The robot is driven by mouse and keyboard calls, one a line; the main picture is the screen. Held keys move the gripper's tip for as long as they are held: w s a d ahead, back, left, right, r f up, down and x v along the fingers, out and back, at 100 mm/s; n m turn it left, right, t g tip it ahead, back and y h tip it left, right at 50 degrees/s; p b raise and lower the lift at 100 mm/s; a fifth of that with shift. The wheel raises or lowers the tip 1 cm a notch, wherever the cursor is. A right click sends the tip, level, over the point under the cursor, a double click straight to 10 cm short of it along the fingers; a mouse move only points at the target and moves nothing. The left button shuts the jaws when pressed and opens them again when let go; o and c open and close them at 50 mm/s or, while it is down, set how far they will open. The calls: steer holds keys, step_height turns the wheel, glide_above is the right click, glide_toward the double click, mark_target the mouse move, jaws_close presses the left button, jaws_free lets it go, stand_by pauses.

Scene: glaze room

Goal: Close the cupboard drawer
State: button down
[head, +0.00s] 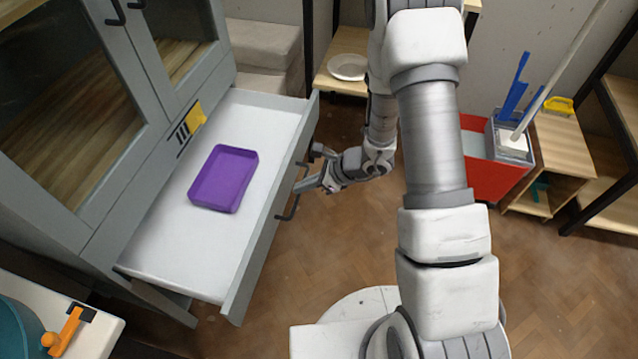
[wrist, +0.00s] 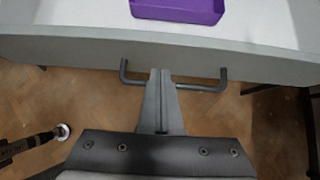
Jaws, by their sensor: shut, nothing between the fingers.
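The cupboard drawer (head: 255,262) stands pulled far out of the grey cupboard (head: 157,128) at the left of the head view. A purple tray (head: 206,196) lies inside it. The drawer front also shows in the wrist view (wrist: 60,49), with its dark bar handle (wrist: 206,87) on the outer face. My gripper (head: 302,190) is shut and empty, outside the drawer front at the handle. In the wrist view its closed fingertips (wrist: 160,74) overlap the middle of the handle. I cannot tell whether they touch the handle or the front.
A white counter (head: 104,331) with a teal bowl (head: 18,330) and an orange tool (head: 66,333) is at the lower left. A red bin (head: 490,172) and a wooden shelf unit (head: 563,145) stand at the right. Wooden floor between is clear.

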mark_target(281, 187)
steer(key=shift+w+a+r, duration=0.1)
steer(key=shift+w+a, duration=0.2)
steer(key=shift+a, duration=0.4)
steer(key=shift+w+a+r, duration=0.1)
steer(key=shift+w+a, duration=0.15)
steer(key=shift+a, duration=0.45)
steer(key=w+a+b, duration=0.1)
steer(key=w+a, duration=0.3)
steer(key=a, duration=0.7)
steer(key=w+a+b, duration=0.2)
steer(key=w+a, duration=0.2)
steer(key=a, duration=0.8)
steer(key=shift+w, duration=0.15)
